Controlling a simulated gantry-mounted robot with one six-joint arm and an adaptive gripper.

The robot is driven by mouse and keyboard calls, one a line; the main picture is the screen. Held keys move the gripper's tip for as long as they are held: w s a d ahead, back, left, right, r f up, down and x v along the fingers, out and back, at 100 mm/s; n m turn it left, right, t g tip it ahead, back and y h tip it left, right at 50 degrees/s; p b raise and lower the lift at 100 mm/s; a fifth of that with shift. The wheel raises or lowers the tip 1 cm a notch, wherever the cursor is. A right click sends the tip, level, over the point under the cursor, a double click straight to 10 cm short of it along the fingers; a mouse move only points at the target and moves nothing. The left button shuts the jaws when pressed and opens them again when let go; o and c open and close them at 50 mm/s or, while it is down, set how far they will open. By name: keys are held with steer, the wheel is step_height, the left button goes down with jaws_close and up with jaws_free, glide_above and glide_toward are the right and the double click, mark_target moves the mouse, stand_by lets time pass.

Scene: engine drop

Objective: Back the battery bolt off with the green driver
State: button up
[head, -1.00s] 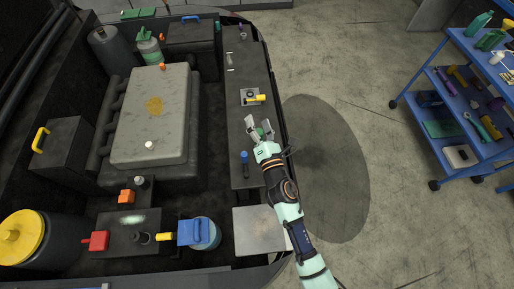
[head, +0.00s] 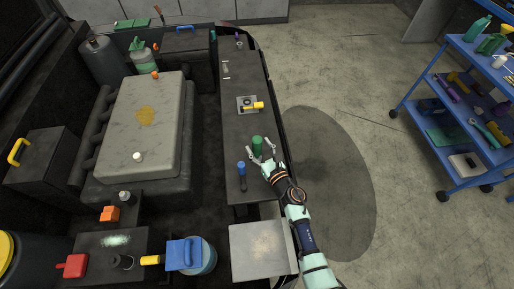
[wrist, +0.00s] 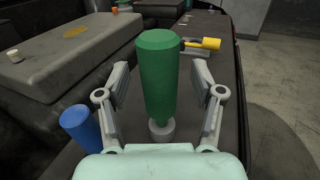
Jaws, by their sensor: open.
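The green driver (head: 257,146) stands upright on the dark ledge at the right side of the engine bay. In the wrist view its green handle (wrist: 159,75) rises between the two fingers, above a grey collar at its foot. My gripper (head: 262,156) is open, with one finger on each side of the driver and a gap on both sides. I cannot tell which fitting is the battery bolt. A dark box with a blue handle (head: 182,40) stands at the back, and another with a yellow handle (head: 40,165) stands at the left.
A blue-handled tool (head: 242,177) stands left of my gripper, close to it in the wrist view (wrist: 80,127). A yellow-handled piece (head: 254,105) lies farther along the ledge (head: 236,132). A pale square plate (head: 262,248) is at the near end. A blue cart (head: 468,110) stands right.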

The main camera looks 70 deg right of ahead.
steer(key=shift+w+d, duration=0.3)
steer(key=shift+w, duration=0.15)
jaws_close()
steer(key=shift+r, duration=0.1)
step_height(320, 180, up, 20)
steer(key=p, duration=1.5)
